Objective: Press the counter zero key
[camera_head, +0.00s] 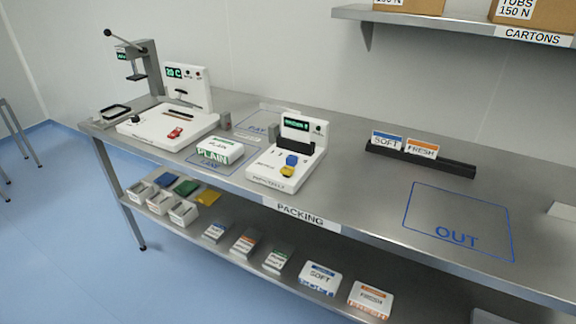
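A white machine (262,178) stands mid-table on the steel bench. It has an upright panel with a lit green display (296,124), a blue piece (292,160) and a yellow piece (287,172) on its front. The lettering by the buttons is too small to read, so I cannot tell which is the counter zero key. Neither of my grippers is in view.
A PLAIN pack (219,150) lies between the machines. A lever press (133,62) stands at the back left. A black rack (446,164) holds SOFT and FRESH cards. The blue OUT outline (430,187) is empty. Trays and packs fill the lower shelf (335,304). Cartons sit overhead.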

